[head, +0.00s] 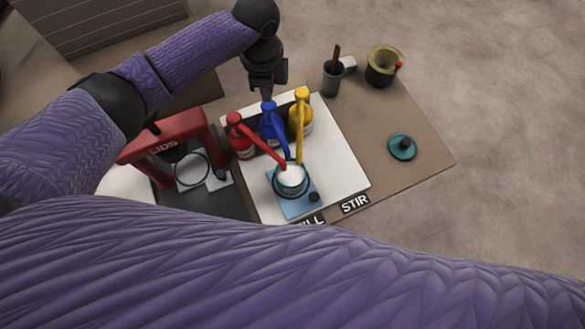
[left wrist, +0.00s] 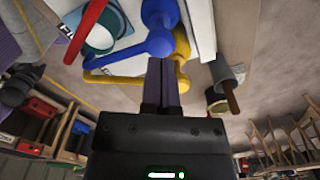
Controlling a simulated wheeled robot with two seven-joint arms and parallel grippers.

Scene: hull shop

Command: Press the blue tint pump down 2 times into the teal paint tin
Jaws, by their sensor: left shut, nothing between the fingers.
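The blue tint pump (head: 269,121) stands between a red pump (head: 240,140) and a yellow pump (head: 301,115). Its spout reaches toward the teal paint tin (head: 291,180), which is open with a pale filling and sits on a blue pad (head: 299,207). My left gripper (head: 267,95) is shut and empty, pointing down right over the blue pump's top. In the left wrist view the closed fingertips (left wrist: 161,66) are beside the blue pump head (left wrist: 158,44); contact cannot be told. The tin (left wrist: 103,38) also shows there. My right gripper is out of view.
A red press (head: 167,143) marked LIDS stands left of the white board (head: 342,165). A dark cup with a brown stick (head: 333,76) and an olive-rimmed pot (head: 382,66) stand at the back right. A teal lid (head: 402,147) lies on the right.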

